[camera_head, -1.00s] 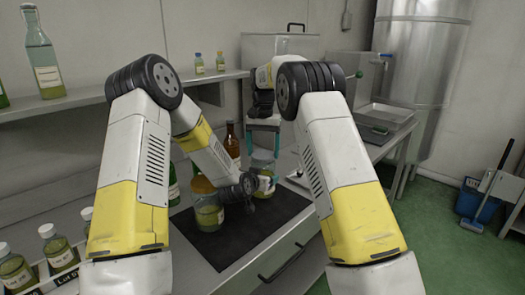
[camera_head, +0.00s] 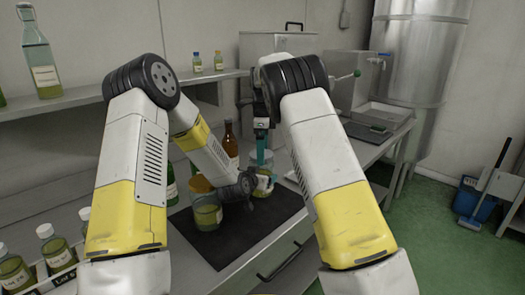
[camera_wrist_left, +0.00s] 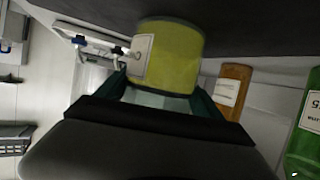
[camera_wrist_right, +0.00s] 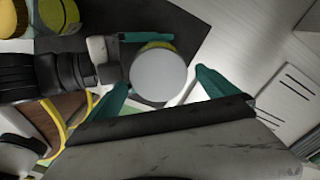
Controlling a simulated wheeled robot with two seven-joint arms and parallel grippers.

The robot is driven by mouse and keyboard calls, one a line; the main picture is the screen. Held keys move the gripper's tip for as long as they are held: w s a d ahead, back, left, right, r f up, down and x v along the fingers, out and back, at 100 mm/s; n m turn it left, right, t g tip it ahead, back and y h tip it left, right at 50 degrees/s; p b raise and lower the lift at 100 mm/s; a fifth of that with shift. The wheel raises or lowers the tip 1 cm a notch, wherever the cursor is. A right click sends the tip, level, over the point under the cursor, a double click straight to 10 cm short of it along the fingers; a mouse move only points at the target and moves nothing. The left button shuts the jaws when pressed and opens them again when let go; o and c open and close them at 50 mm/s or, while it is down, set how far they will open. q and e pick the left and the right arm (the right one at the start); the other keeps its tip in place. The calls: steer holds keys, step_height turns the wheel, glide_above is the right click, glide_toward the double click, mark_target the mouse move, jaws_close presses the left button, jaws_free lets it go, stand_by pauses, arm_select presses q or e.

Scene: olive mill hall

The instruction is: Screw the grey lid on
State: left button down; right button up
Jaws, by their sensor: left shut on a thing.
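A jar of yellow-green contents with a pale label (camera_wrist_left: 168,58) stands on the dark mat (camera_head: 236,242). My left gripper (camera_head: 256,184) is shut on it from the side, one finger on each side in the left wrist view. The round grey lid (camera_wrist_right: 158,75) shows from above in the right wrist view, over the jar's mouth; I cannot tell how tightly it sits. My right gripper (camera_wrist_right: 162,80) points down above the lid, its teal fingers apart with a gap on both sides of the lid. In the head view the lid is hard to make out behind the arms and fingers.
A second jar with an orange lid (camera_head: 206,210) stands left of my left gripper on the mat. A brown bottle (camera_head: 231,143) and a green bottle (camera_head: 171,186) stand behind. Small bottles (camera_head: 54,248) fill a rack at lower left. The mat's front is clear.

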steer(key=shift+r, duration=2.25)
steer(key=shift+c, duration=0.3)
steer(key=n, duration=0.5)
steer(key=shift+r, duration=0.3)
steer(key=n, duration=0.3)
steer(key=r+n, duration=0.1)
steer(key=n, duration=0.2)
steer(key=shift+a, duration=0.1)
steer(key=n, duration=0.6)
steer(key=shift+r+n, duration=0.3)
steer(key=shift+r, duration=0.05)
steer(key=n, duration=0.3)
steer(key=r+n, duration=0.1)
steer(key=n, duration=0.2)
steer(key=shift+a, duration=0.15)
steer(key=shift+f, duration=0.15)
